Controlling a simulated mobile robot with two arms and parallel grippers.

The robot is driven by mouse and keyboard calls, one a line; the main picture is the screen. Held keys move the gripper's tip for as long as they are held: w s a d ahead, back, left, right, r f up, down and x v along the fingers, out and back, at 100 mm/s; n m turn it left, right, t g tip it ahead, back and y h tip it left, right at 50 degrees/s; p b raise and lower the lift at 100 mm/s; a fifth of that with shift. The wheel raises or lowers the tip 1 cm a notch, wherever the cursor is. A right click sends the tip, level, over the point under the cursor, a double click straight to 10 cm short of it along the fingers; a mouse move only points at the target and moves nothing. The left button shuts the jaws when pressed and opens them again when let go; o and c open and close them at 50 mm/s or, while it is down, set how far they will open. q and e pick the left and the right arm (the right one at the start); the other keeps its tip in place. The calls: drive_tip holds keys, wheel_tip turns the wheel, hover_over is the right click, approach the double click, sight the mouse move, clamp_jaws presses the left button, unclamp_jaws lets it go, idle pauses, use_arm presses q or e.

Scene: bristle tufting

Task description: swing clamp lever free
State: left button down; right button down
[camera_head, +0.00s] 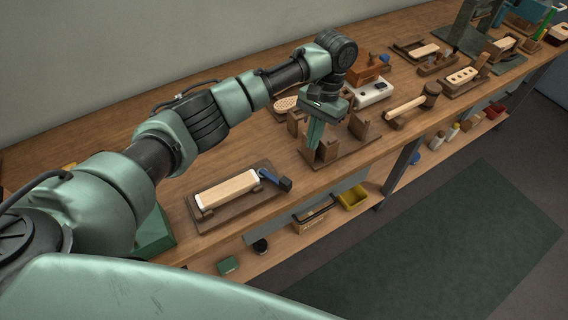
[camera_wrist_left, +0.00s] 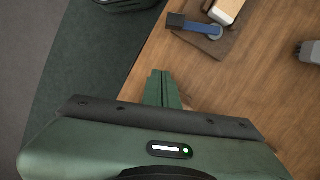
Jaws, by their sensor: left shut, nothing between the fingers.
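The clamp lever (camera_head: 269,177) is a blue bar with a dark block end. It sits at the right end of a brown board (camera_head: 240,214), beside a pale wooden block (camera_head: 228,188). In the left wrist view the lever (camera_wrist_left: 200,27) is near the top, its dark end toward the table edge, its other end at a grey round pivot. My left gripper (camera_head: 314,146) points down by a brown fixture, right of the lever and apart from it. Its fingers (camera_wrist_left: 162,80) are together and empty. My right gripper is in neither view.
A brown fixture with upright blocks (camera_head: 358,130) stands beside my left gripper. A mallet (camera_head: 413,102) and several wooden pieces lie farther right. The bench's front edge is close to the lever. A yellow bin (camera_head: 353,198) is on the shelf below.

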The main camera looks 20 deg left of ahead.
sight(273, 177)
use_arm(q)
drive_tip(key=f, duration=0.2)
drive_tip(key=s+a+f+p, duration=0.1)
drive_tip(key=f, duration=0.1)
drive_tip(key=s+a+f+p, duration=0.1)
drive_tip(key=f, duration=0.1)
drive_tip(key=shift+f, duration=0.15)
drive_tip(key=s+p, duration=0.1)
drive_tip(key=s, duration=0.1)
drive_tip(key=s+a+p, duration=0.1)
drive_tip(key=shift+s+f+p, duration=0.2)
drive_tip(key=shift+f+p, duration=0.15)
drive_tip(key=shift+s+a, duration=0.15)
drive_tip(key=shift+s, duration=0.15)
drive_tip(key=shift+f, duration=0.1)
drive_tip(key=shift+w, duration=0.1)
